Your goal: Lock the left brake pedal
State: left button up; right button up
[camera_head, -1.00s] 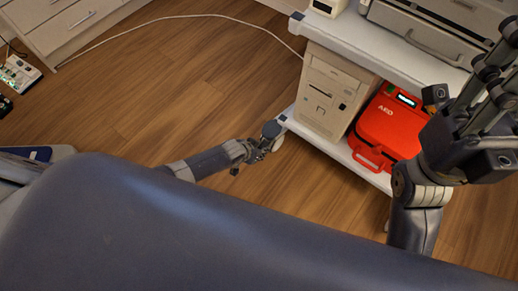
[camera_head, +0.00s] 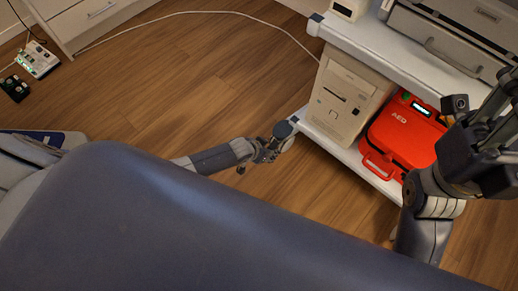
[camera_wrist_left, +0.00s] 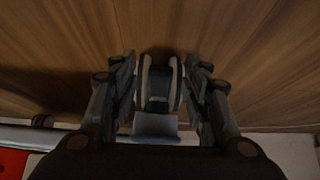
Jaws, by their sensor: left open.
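A caster (camera_wrist_left: 160,82) with a dark wheel between pale side plates sits at the corner of the white cart, low over the floor. A grey tab (camera_wrist_left: 155,124), which looks like its brake pedal, sticks out toward my wrist. My left gripper (camera_wrist_left: 162,66) is open, with one finger on each side of the caster; I cannot tell whether they touch it. In the head view my left gripper (camera_head: 266,150) is beside the cart's near-left corner, and the pedal is too small to tell. My right gripper (camera_head: 497,92) is raised at the right edge, partly cut off.
The white cart (camera_head: 349,43) carries a beige computer tower (camera_head: 341,98) and a red AED case (camera_head: 398,136) on its lower shelf, and a grey printer-like machine (camera_head: 450,38) on top. A cable (camera_head: 190,13) crosses the floor. A large dark padded surface fills the foreground.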

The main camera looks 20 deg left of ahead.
pick_arm(q)
jog(key=v, duration=1)
jog(key=shift+r, duration=0.2)
jog(key=shift+s+a, duration=0.1)
jog(key=shift+s, duration=0.05)
